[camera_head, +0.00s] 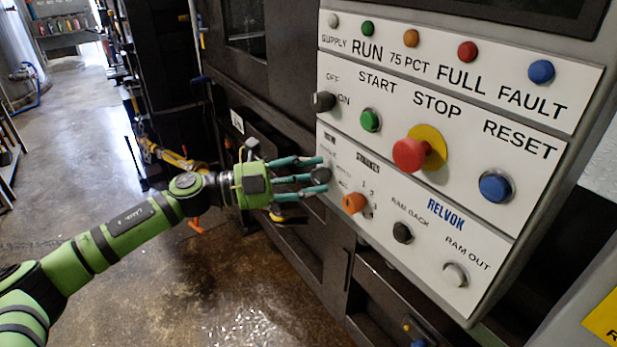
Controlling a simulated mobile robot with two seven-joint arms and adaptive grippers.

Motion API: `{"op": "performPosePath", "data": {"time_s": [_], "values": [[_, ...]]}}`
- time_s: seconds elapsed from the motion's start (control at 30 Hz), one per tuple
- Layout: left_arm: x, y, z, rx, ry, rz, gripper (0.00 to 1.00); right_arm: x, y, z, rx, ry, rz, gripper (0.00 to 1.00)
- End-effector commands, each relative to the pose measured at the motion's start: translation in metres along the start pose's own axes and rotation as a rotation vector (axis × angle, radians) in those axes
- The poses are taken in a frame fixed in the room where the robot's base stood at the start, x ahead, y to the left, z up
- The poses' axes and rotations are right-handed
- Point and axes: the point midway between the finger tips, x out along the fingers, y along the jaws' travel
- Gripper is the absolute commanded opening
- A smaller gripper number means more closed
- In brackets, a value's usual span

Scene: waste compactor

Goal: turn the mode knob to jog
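My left gripper (323,175) reaches in from the left, its teal fingers pointing at the left edge of the white control panel (452,205). The fingertips are at or very near the panel face, below the off/on knob. A small dark rounded shape (320,176) shows between them. It may be the mode knob, but I cannot tell, nor whether the fingers touch it. The fingers cover part of the small print there, and I cannot read a jog mark. An orange knob (354,203) sits just right of and below the fingertips. My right gripper is not in view.
Close by are the black off/on knob (323,101), green start button (370,120), red stop button (410,154) on a yellow plate, blue reset button (495,187) and black ram back button (402,233). Open floor (175,275) lies below my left arm.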

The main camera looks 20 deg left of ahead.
Motion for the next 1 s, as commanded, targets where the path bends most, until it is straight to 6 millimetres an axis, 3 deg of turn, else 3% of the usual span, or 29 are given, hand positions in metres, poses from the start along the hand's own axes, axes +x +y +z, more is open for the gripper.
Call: {"op": "performPosePath", "data": {"time_s": [0.33,0.47,0.8,1.0], "values": [[-0.002,0.003,0.001,-0.004,-0.003,0.005,0.56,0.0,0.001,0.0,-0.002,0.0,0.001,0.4],[-0.012,0.004,0.001,-0.006,-0.005,0.006,0.56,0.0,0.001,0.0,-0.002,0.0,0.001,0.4],[-0.082,0.004,0.0,-0.005,-0.005,0.009,0.56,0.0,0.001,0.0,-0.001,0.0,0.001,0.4],[-0.109,0.003,-0.001,-0.004,-0.002,0.007,0.56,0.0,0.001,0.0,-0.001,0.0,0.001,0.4]]}}
